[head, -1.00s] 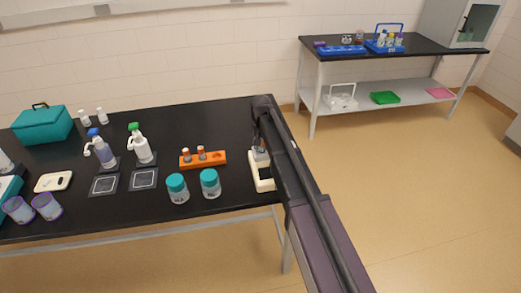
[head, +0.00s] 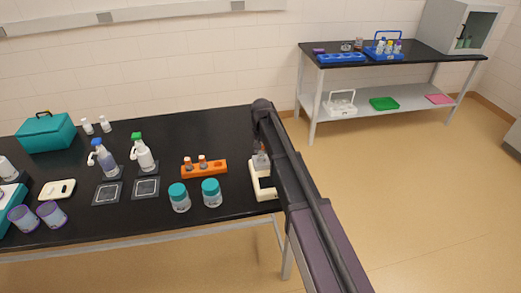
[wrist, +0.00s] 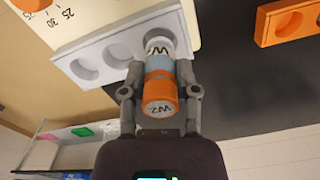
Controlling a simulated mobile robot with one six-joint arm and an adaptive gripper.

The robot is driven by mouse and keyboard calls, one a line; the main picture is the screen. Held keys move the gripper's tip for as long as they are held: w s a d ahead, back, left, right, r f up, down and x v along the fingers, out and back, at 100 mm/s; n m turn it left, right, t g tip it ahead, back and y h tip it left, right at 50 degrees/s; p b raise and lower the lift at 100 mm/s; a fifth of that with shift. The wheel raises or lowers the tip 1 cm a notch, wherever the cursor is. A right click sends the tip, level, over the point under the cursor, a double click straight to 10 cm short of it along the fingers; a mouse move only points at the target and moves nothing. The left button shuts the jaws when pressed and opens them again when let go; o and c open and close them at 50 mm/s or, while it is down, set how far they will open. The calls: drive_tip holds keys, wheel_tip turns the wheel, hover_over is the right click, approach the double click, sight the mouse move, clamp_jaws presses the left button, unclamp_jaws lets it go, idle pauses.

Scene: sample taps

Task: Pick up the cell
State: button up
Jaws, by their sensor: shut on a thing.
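The cell (wrist: 162,88) is a small vial with an orange cap marked W2 and a pale blue and white body. My gripper (wrist: 160,75) is shut on it, one finger on each side. In the wrist view its far end lies over the edge of a grey-white holder (wrist: 95,45) with round holes; two holes show empty. I cannot tell whether the cell is seated in a hole or just clear of it. In the head view my gripper (head: 261,152) is at the cream device (head: 266,193) at the table's right end, and my arm partly covers it.
An orange rack (head: 214,169) with two orange-capped vials stands just left. Two teal-lidded jars (head: 180,198) are near the front edge. Spray bottles (head: 142,155), a teal case (head: 45,134) and purple-rimmed cups (head: 52,214) are further left. The table's back middle (head: 200,125) is bare.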

drive_tip(key=s+d+r, duration=0.1)
drive_tip(key=s+d, duration=0.1)
drive_tip(key=s, duration=0.5)
drive_tip(key=s+d+r+p, duration=0.1)
drive_tip(key=s+d, duration=0.2)
drive_tip(key=s, duration=0.5)
drive_tip(key=shift+d, duration=0.25)
drive_tip(key=shift+d+f, duration=0.1)
drive_tip(key=shift+d, duration=0.05)
